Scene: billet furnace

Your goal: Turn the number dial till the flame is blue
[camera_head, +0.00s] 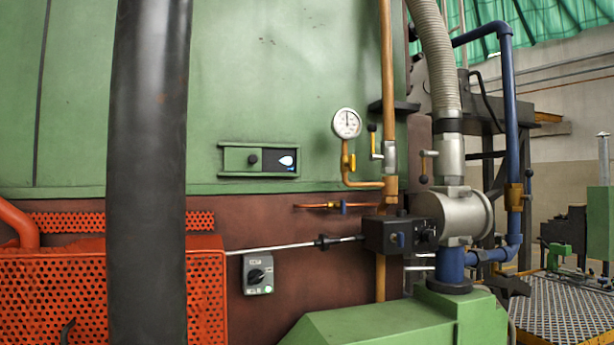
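A small window (280,161) with a green sliding cover and a black knob sits in the green furnace wall. At its right end a small pale flame shape, white with blue, shows against dark. A grey switch box (249,285) with a black rotary knob (256,276) and a lit green lamp is below, on the brown wall. A black control box (383,234) stands by the metal valve body, with a blue-grey knob on its front and a small dark dial (425,233) at its right. Any numbers are too small to read. Neither gripper is in view.
A round white gauge (347,123) sits on a copper pipe. A thin rod (285,247) runs to the black box. An orange perforated guard (60,300) and a thick dark vertical cylinder (147,130) stand left. A green housing (400,322) stands low in front.

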